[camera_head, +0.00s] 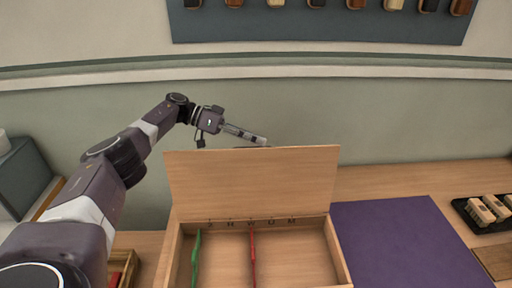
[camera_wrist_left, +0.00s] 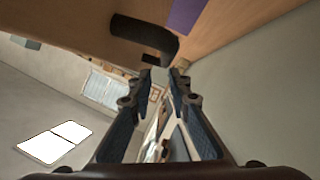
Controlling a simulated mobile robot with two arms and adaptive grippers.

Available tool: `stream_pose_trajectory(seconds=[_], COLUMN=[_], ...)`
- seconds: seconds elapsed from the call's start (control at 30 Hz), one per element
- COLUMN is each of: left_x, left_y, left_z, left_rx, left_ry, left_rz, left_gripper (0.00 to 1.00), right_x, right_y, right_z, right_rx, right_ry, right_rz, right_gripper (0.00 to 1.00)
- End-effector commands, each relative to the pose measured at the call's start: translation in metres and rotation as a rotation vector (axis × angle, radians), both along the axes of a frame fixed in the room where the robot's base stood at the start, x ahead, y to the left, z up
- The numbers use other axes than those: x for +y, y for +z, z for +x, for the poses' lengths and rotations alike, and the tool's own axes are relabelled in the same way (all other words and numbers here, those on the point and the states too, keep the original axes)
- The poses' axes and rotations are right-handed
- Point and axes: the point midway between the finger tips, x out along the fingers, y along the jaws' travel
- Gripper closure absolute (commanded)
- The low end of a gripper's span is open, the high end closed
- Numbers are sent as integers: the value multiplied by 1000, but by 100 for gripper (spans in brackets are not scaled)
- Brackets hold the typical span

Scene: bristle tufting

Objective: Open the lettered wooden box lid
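The wooden box (camera_head: 341,262) stands on the bench at the bottom middle of the head view, with a row of dark letters along its inner back. Its plain wooden lid (camera_head: 252,180) is raised, standing nearly upright at the back of the box, so the inside shows. A green strip (camera_head: 196,258) and a red strip (camera_head: 253,258) lie inside. My left gripper (camera_head: 262,141) is just above and behind the lid's top edge; whether it touches is unclear. In the left wrist view its fingers (camera_wrist_left: 164,82) are apart with nothing seen between them. My right gripper is not in view.
A purple mat (camera_head: 405,245) lies right of the box. A small wooden tray (camera_head: 131,272) is left of the box. A brush rack (camera_head: 320,27) hangs on the wall.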

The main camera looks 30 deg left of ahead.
Motion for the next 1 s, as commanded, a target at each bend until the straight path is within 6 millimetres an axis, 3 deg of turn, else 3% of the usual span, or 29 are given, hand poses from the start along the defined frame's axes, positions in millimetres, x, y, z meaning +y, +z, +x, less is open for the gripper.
stream_pose_trajectory(seconds=[0.1,0.33,1.0], left_x=[0,0,0], left_y=[28,59,64], left_z=[0,0,0], left_rx=[-6,-1,2], left_ry=[-2,-2,-1], left_rz=[1,1,1], left_gripper=[83,83,83], right_x=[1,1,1], right_y=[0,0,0], right_z=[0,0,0], right_rx=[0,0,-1], right_ry=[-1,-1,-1], right_rz=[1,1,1], right_gripper=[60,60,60])
